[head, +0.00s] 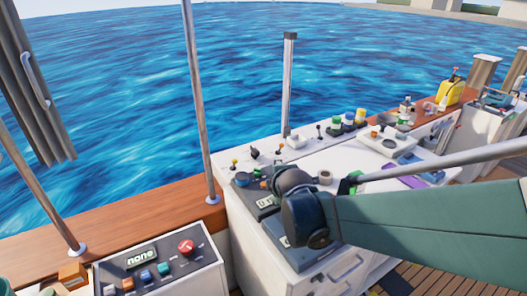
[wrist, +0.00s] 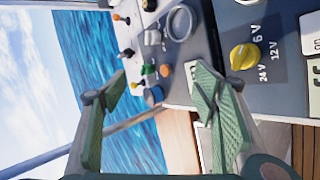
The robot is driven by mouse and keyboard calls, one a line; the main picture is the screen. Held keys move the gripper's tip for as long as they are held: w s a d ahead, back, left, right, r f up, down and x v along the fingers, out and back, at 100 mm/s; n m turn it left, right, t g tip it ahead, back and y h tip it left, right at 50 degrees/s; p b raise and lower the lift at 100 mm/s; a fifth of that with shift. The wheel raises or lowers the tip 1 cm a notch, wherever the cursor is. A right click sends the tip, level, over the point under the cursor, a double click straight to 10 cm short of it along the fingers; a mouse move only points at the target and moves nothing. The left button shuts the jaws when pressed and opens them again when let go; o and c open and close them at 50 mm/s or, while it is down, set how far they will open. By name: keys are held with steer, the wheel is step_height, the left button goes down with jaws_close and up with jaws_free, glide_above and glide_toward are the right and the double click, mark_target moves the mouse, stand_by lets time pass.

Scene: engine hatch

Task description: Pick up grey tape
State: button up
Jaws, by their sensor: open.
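A small grey ring that looks like the grey tape (head: 325,177) lies on the white counter in the head view, just beyond my dark arm joint. A pale grey ring near the top of the wrist view (wrist: 168,22) may be the same roll; I cannot tell for sure. My gripper (wrist: 155,92) is open in the wrist view, its two green ribbed fingers wide apart with nothing between them in their grip. The ring is beyond the fingertips, apart from them.
A panel with a yellow knob (wrist: 244,56) is right of the fingers in the wrist view. Several small knobs and levers stand on the counter. A metal post (head: 288,85) rises behind it. A control box with a red button (head: 186,246) is at lower left.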

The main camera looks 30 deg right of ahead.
steer(key=d+f+n, duration=0.1)
steer(key=d+n, duration=0.1)
steer(key=d, duration=0.2)
steer(key=w+d+f+n+h, duration=0.1)
steer(key=d+f+n, duration=0.1)
steer(key=d, duration=0.2)
steer(key=d+f+n+h, duration=0.1)
steer(key=d+n, duration=0.1)
steer(key=d, duration=0.2)
steer(key=shift+w+d+f+n, duration=0.15)
steer(key=shift+w+f+n, duration=0.05)
steer(key=shift+w+n, duration=0.2)
steer(key=d+f+n+h, duration=0.1)
steer(key=d+n, duration=0.1)
steer(key=d, duration=0.1)
steer(key=s+d+f+n+h, duration=0.1)
steer(key=d+f+n, duration=0.1)
steer(key=d, duration=0.2)
steer(key=s+d+f+n, duration=0.1)
steer(key=d+n, duration=0.1)
steer(key=d, duration=0.1)
steer(key=shift+s+d+f+t+h+b, duration=0.1)
steer(key=shift+d+f+t+h+b, duration=0.05)
steer(key=shift+f+t+h+b, duration=0.2)
steer(key=shift+s+d+f+n, duration=0.25)
steer(key=shift+d+n, duration=0.25)
steer(key=shift+n, duration=0.1)
steer(key=shift+x, duration=1.35)
steer(key=shift+b+x, duration=0.8)
steer(key=shift+x, duration=1.8)
